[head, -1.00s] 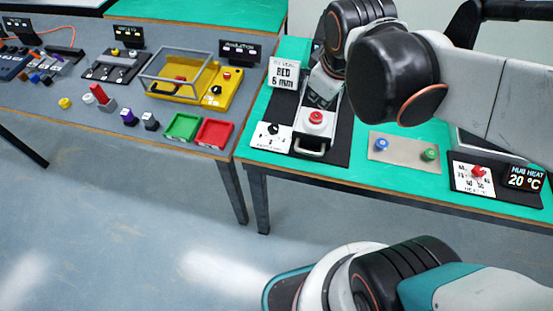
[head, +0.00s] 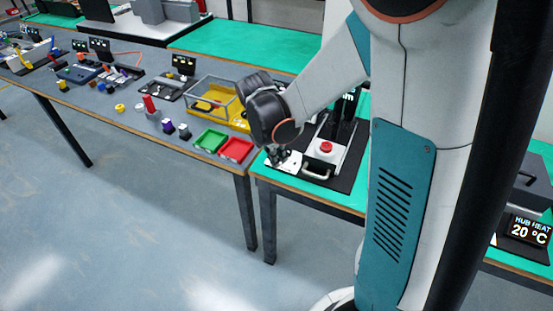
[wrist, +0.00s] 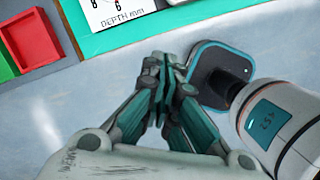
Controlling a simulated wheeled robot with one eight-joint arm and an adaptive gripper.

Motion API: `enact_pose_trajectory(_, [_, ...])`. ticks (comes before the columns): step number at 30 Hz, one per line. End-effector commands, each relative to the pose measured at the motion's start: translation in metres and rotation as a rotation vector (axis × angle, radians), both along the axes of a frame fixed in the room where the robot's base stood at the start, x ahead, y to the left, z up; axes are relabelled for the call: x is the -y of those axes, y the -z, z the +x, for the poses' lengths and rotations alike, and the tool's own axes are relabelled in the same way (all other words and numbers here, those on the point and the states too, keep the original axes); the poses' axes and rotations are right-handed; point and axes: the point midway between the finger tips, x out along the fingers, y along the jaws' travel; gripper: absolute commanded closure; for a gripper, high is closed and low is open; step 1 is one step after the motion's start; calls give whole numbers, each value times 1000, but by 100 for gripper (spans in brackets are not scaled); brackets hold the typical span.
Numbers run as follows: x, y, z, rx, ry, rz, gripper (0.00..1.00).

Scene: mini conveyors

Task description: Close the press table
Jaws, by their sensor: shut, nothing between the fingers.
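The press table looks like a pale slab (head: 323,163) with a red button (head: 326,147) on top and a metal handle (head: 315,172) at its front. It lies on a black base near the front edge of the green table. My arm hides part of the press behind it. My gripper (head: 283,157) is to the left of the handle, over the white dial panel, apart from the handle. In the wrist view my gripper (wrist: 165,72) is shut and empty, with the floor behind its fingers. The dial panel (wrist: 115,12), marked "DEPTH mm", is at the top there.
A red tray (head: 236,150) and a green tray (head: 209,141) sit on the grey table just left. A clear-sided box on a yellow base (head: 243,123) stands behind them. My arm covers much of the right side. A heat display (head: 529,231) shows at far right.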

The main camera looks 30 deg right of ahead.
Motion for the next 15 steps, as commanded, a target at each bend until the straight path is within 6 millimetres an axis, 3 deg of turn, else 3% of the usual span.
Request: enact_pose_trajectory(15, [21,91,3,1,3,0,100])
